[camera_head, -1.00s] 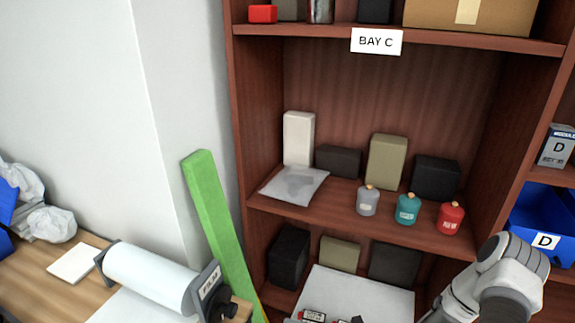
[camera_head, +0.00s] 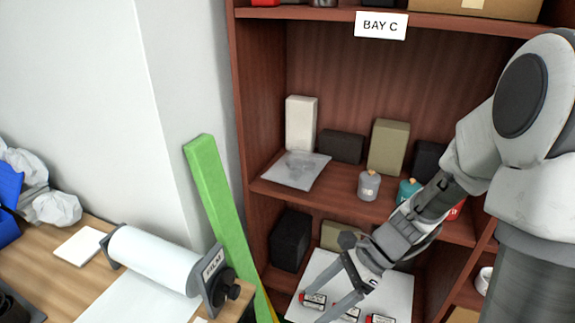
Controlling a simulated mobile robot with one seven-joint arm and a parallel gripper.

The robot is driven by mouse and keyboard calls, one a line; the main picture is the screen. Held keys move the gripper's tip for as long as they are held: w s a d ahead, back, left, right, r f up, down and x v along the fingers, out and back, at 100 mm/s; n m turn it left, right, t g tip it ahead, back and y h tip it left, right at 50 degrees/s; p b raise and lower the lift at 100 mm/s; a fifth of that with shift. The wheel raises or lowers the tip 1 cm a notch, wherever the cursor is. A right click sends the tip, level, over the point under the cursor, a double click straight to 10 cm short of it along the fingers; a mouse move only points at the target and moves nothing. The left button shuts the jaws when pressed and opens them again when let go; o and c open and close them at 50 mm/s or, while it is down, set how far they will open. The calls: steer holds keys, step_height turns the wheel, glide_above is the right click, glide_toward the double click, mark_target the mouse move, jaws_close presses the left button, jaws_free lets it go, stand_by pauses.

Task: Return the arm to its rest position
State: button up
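My gripper (camera_head: 342,296) is open, with its two fingers spread and pointing down and left. No object shows between the fingers. It hangs in front of the lower shelf of the bay, over a white board (camera_head: 400,297) that bears several small red-and-white items (camera_head: 313,300). My arm reaches in from the right and crosses the middle shelf. It partly hides a teal bottle (camera_head: 408,190) and nearly all of a red bottle (camera_head: 455,210). A grey bottle (camera_head: 369,186) stands clear to the left of the arm.
The wooden shelf unit (camera_head: 262,100) has a BAY C label (camera_head: 380,25). A film roll (camera_head: 155,258) sits on the table (camera_head: 60,290).

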steer(key=s+d+r+n+t+h, duration=0.3)
steer(key=r+n+t+h, duration=0.1)
steer(key=r+n, duration=0.4)
steer(key=s+d+r+n+t+h, duration=0.3)
steer(key=d+r+n+h, duration=0.1)
steer(key=r+n, duration=0.4)
step_height(320, 180, up, 3)
steer(key=shift+s+d+f+t+p, duration=0.15)
steer(key=shift+s+f+t+p, duration=0.05)
steer(key=shift+t+p, duration=0.25)
steer(key=shift+s+d+r+n, duration=0.1)
steer(key=shift+r+n, duration=0.1)
steer(key=shift+n, duration=0.2)
steer(key=c, duration=0.5)
